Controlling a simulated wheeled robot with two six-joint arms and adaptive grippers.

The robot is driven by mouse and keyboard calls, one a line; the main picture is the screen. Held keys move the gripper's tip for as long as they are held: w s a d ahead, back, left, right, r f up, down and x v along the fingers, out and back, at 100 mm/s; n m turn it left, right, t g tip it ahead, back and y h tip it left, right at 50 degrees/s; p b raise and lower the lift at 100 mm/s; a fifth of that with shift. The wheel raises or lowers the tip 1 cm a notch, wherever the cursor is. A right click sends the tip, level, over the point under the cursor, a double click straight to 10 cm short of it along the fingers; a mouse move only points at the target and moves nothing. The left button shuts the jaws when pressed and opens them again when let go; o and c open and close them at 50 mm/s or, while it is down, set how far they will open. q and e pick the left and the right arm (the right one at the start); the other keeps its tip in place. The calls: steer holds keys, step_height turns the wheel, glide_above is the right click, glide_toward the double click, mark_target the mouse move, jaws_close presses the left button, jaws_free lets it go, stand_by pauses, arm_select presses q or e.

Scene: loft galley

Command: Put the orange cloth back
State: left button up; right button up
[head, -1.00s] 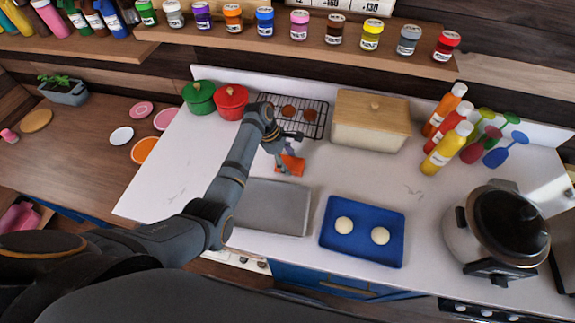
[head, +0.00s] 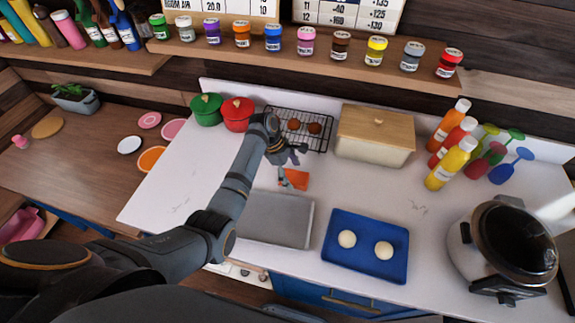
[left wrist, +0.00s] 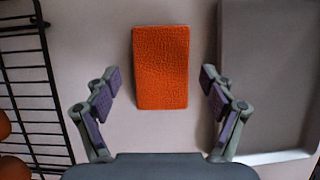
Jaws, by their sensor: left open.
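The orange cloth (head: 296,179) lies flat on the white counter between the wire rack and the grey tray. In the left wrist view the cloth (left wrist: 161,68) is a textured orange rectangle. My left gripper (head: 285,172) is above the counter beside the cloth. In the left wrist view its fingers (left wrist: 158,88) are spread wide, one on each side of the cloth's near end, with clear gaps and nothing between them gripped. My right gripper is in neither view.
A black wire rack (head: 318,145) with brown round items stands behind. A grey tray (head: 278,219) is in front, a blue tray (head: 365,272) with two pale balls to the right. A cream bread box (head: 374,135) and red (head: 237,114) and green pots (head: 206,109) stand at the back.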

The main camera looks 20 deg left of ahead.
arm_select(q)
steer(key=b+v, duration=0.1)
steer(key=v, duration=1)
steer(key=shift+b, duration=0.35)
steer(key=shift+r, duration=0.1)
